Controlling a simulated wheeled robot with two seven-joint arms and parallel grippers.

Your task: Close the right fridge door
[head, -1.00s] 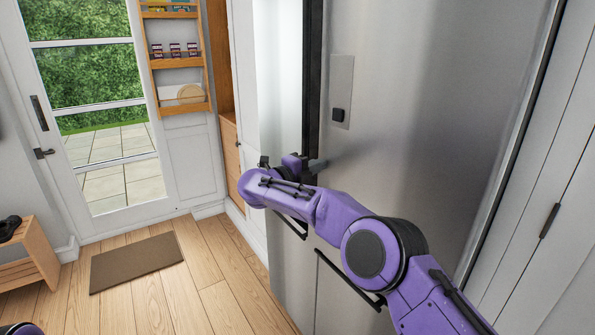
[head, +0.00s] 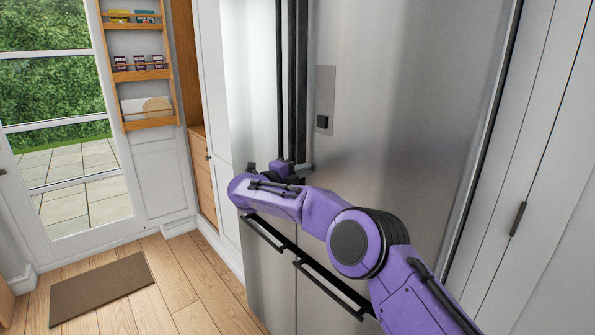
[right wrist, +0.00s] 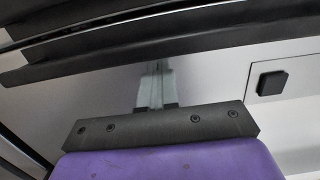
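The right fridge door (head: 400,130) is a tall brushed-steel panel with a grey plate and black button (head: 322,122). It looks flush or nearly flush with the left fridge door (head: 252,90); a small remaining gap is hard to rule out. Dark vertical handles (head: 292,75) stand between the doors. My right gripper (head: 304,168) is at the right door's inner edge, by the lower handle ends. In the right wrist view its grey fingers (right wrist: 156,85) are together and empty, pointing at the steel surface; contact is unclear. My left gripper is not in view.
Two black drawer handles (head: 330,290) run below my right forearm. White cabinets (head: 530,170) stand at the right. A glass door (head: 65,130), a wooden rack (head: 145,70) and a brown mat (head: 100,290) are at the left. The wooden floor there is clear.

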